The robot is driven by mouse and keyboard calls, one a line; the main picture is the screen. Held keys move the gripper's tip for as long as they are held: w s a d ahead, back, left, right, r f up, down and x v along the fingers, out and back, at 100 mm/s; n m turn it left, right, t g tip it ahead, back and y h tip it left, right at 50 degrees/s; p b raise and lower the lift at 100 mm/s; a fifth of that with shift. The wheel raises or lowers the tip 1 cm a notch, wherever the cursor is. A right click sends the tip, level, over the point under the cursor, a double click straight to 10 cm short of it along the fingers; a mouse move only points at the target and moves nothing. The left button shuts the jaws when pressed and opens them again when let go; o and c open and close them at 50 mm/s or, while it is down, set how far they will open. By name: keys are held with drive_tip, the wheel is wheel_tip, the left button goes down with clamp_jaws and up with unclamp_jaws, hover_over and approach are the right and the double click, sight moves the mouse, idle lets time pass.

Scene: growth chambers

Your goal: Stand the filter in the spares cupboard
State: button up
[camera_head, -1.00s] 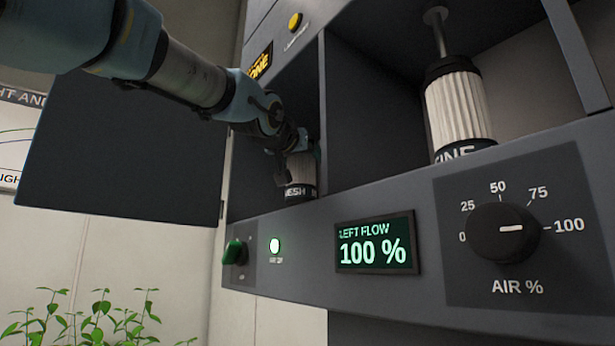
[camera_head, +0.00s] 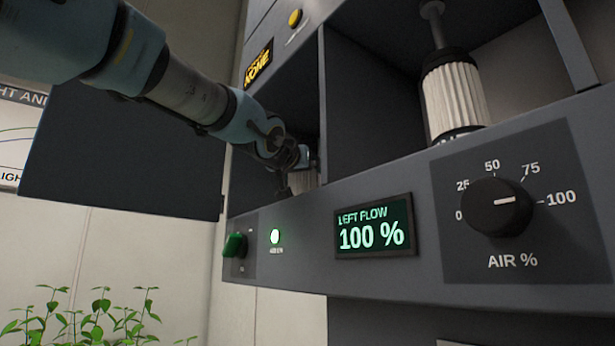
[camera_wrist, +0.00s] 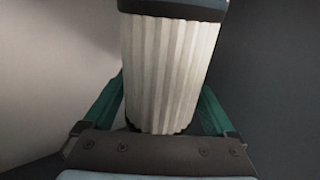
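A white pleated filter (camera_wrist: 170,70) with a dark cap fills the middle of the wrist view. My gripper (camera_wrist: 160,110) has a green finger against each side of it; the fingertips are hidden behind the filter. In the head view my gripper (camera_head: 292,165) reaches into the left bay, where only a small pale part of this filter (camera_head: 303,180) shows. The panel edge hides its lower end. A second white pleated filter (camera_head: 455,95) stands upright in the right bay, under a rod. I cannot make out a spares cupboard in these views.
A grey control panel (camera_head: 300,230) runs along the front below the bays, with a LEFT FLOW display (camera_head: 374,226) reading 100 % and an AIR % dial (camera_head: 497,205). A dark wall divides the bays. A dark flat panel (camera_head: 120,150) juts out at left, above green seedlings (camera_head: 90,315).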

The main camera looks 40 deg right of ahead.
drive_tip(key=shift+r, duration=0.1)
drive_tip(key=b+v, duration=0.4)
drive_tip(key=v, duration=0.8)
drive_tip(key=shift+b, duration=0.4)
drive_tip(key=shift+w, duration=0.1)
drive_tip(key=shift+a, duration=0.1)
